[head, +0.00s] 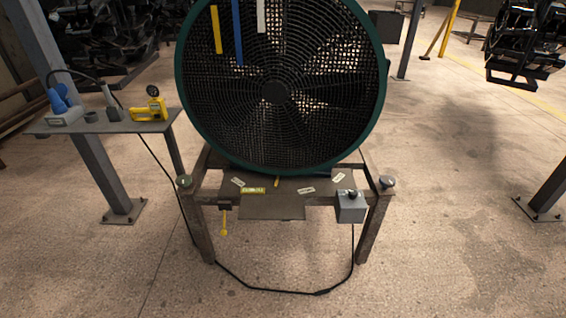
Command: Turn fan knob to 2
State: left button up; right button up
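A large round fan (275,92) with a dark green rim and wire grille stands in the middle of the head view on a brown metal stand (200,222). A small grey control box (350,210) is fixed at the stand's front right. A dark knob (352,195) sits on top of the box. The knob's setting and any numbers are too small to read. Neither of my grippers is in view.
A side shelf (103,127) at left holds a yellow tool (150,110) and a blue object (58,98). A black cable (285,292) loops on the floor below the stand. A yellow-handled lever (224,222) hangs at the front left.

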aim_at(353, 193)
jog(key=z, duration=0.45)
jog(key=k, duration=0.55)
jog(key=z, duration=1.5)
jog(key=i, duration=1.65)
jog(key=u, duration=0.8)
jog(key=i, duration=0.55)
jog(key=u, duration=0.5)
